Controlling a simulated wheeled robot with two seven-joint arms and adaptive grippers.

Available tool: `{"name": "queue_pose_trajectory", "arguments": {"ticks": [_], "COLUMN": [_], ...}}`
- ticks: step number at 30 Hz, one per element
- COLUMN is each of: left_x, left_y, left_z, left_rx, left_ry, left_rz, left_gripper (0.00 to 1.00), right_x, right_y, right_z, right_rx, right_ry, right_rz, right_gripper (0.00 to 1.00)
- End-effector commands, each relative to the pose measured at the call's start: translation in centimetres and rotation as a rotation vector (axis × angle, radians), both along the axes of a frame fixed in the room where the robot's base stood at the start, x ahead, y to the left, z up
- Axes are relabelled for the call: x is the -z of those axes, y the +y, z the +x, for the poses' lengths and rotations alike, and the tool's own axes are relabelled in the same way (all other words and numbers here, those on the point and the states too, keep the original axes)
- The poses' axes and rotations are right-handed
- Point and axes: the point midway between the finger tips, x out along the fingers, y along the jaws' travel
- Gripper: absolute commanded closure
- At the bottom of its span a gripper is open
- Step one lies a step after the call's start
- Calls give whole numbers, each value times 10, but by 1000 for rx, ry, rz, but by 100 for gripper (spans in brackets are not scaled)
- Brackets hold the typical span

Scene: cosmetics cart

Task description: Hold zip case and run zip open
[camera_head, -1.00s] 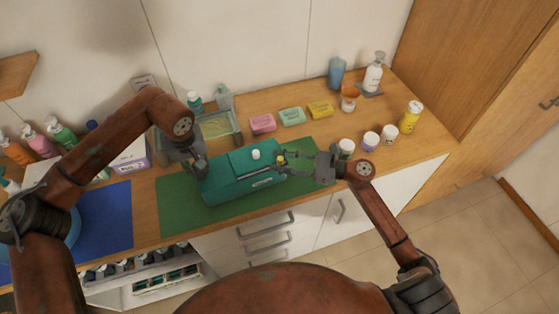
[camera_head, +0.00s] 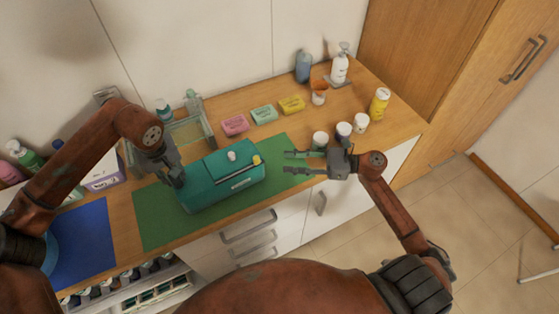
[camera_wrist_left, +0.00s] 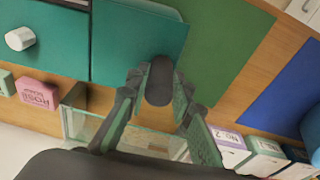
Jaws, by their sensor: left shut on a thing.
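The teal zip case (camera_head: 215,172) lies on the green mat (camera_head: 155,225). A yellow zip pull (camera_head: 257,159) sits at its right end, and a dark line runs along its top toward the pull. A white knob (camera_head: 232,156) is on the case; it also shows in the left wrist view (camera_wrist_left: 20,39). My left gripper (camera_head: 176,180) is at the case's left end, shut on a dark rounded tab (camera_wrist_left: 159,80) there. My right gripper (camera_head: 290,162) is open and empty, right of the case and apart from the pull.
Pink (camera_head: 235,125), green (camera_head: 264,114) and yellow (camera_head: 292,105) soap boxes stand behind the case. Several white-lidded jars (camera_head: 344,130) stand close behind my right gripper. A glass tray (camera_head: 190,130) is behind my left gripper. A blue mat (camera_head: 85,240) lies at left.

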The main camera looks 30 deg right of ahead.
Motion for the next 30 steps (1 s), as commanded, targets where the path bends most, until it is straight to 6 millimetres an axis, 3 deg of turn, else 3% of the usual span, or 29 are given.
{"name": "queue_pose_trajectory", "arguments": {"ticks": [13,14,15,22,30], "left_x": [-1,-1,-1,0,-1], "left_y": [-1,-1,-1,0,0], "left_z": [0,0,0,0,0], "left_rx": [0,0,0,0,0], "left_ry": [-1,-1,-1,0,0], "left_rz": [-2,-2,-2,-1,0], "left_gripper": [100,77,74,59,59], "right_x": [0,0,0,0,0], "right_y": [-4,-4,-4,-4,-4], "right_z": [-2,-2,-2,-2,-2], "right_rx": [1,1,1,1,0], "right_ry": [0,0,0,0,0], "right_rz": [0,0,0,0,0], "right_gripper": [67,67,67,67,67]}}
